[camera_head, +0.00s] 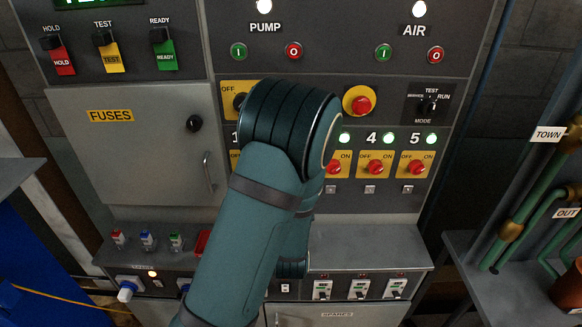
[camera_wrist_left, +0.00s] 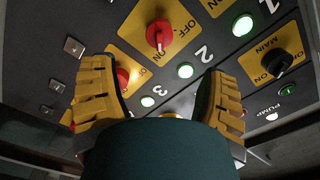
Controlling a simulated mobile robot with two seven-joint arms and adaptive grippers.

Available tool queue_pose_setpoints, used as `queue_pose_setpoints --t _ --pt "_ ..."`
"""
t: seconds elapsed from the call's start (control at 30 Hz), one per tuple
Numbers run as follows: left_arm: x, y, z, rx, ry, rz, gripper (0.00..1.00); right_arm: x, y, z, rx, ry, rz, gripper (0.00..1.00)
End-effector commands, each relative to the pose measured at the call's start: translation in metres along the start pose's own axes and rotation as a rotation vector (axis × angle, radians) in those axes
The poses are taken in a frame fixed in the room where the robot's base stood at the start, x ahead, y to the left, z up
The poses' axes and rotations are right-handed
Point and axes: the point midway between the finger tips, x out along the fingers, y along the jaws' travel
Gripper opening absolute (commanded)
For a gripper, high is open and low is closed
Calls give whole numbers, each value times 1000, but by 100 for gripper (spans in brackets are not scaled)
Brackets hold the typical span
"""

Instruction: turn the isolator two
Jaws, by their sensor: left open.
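Isolator two (camera_wrist_left: 159,34) is a red rotary knob on a yellow plate, under the number 2 in the left wrist view. My left gripper (camera_wrist_left: 157,76) is open there, with yellow-padded fingers spread to either side. The knob shows past the fingertips, between them across the picture, and no finger is seen touching it. The knob of isolator three (camera_wrist_left: 122,78) is partly hidden beside the left-hand finger. In the head view my left forearm covers isolators one and two and hides the gripper. My right gripper is not in view.
Isolators four (camera_head: 376,167) and five (camera_head: 416,167) sit to the right on the panel. A red emergency knob (camera_head: 362,104) and mode switch (camera_head: 430,104) are above. The black main switch (camera_wrist_left: 278,63) is near the right-hand finger. A fuse door (camera_head: 140,150) is at left.

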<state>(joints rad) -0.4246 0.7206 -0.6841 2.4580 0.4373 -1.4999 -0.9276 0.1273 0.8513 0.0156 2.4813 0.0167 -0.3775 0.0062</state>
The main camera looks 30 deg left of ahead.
Motion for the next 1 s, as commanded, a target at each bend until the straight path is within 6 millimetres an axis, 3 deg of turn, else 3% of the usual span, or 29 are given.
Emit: queue_pose_setpoints --t 0.3,0.5,0.7,1.0 --pt "63 0 0 -1 0 0 75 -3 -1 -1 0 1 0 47" --pt "95 0 0 -1 -1 1 75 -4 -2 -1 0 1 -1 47" --pt "109 1 0 -1 0 3 75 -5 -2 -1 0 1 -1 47" --pt "112 1 0 -2 0 3 75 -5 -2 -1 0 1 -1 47"
